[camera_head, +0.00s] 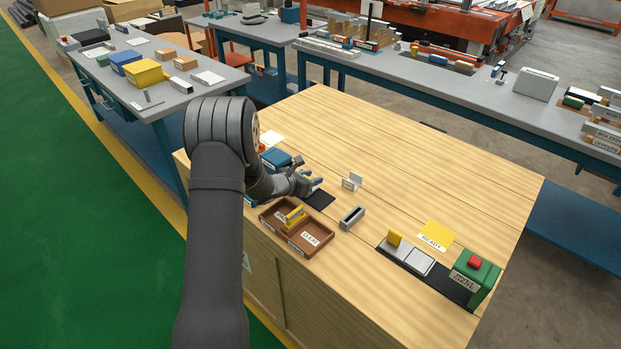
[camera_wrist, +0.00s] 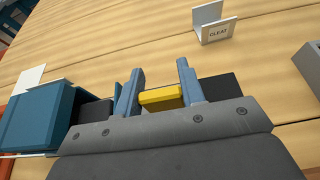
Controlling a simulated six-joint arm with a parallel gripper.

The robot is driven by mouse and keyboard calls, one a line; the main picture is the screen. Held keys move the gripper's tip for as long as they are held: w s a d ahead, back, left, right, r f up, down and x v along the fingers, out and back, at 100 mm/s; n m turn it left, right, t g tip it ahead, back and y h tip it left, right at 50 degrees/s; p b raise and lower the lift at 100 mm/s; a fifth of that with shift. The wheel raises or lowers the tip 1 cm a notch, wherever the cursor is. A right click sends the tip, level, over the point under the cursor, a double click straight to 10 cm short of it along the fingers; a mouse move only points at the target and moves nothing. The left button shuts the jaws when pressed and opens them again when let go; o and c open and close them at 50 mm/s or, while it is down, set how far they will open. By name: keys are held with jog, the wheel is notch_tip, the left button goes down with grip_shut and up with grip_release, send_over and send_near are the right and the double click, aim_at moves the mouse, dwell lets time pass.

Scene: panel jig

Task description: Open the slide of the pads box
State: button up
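A blue box (camera_head: 275,158) sits at the left part of the wooden table, partly behind my arm. It shows large at the left in the wrist view (camera_wrist: 40,115), with a black part (camera_wrist: 95,111) at its right side. I cannot read a pads label on it. My gripper (camera_head: 310,184) is right of the box, low over a black plate (camera_head: 320,199). In the wrist view its two blue fingers (camera_wrist: 160,85) stand apart, with a yellow piece (camera_wrist: 160,98) filling the gap between them. Whether they press on it I cannot tell. The gripper body hides the lower part.
A brown divided tray (camera_head: 328,233) with a yellow piece lies in front of my gripper. A cleat holder (camera_head: 352,181) stands behind to the right, a grey slotted block (camera_head: 352,217) nearer. A black jig base (camera_head: 450,288) and green button box (camera_head: 475,278) are far right. The table's back is clear.

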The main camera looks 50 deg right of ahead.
grip_shut()
jog(key=shift+s, duration=2.4)
jog(key=shift+o, duration=2.1)
grip_release()
jog(key=v, duration=1.7)
jog(key=shift+a, duration=0.3)
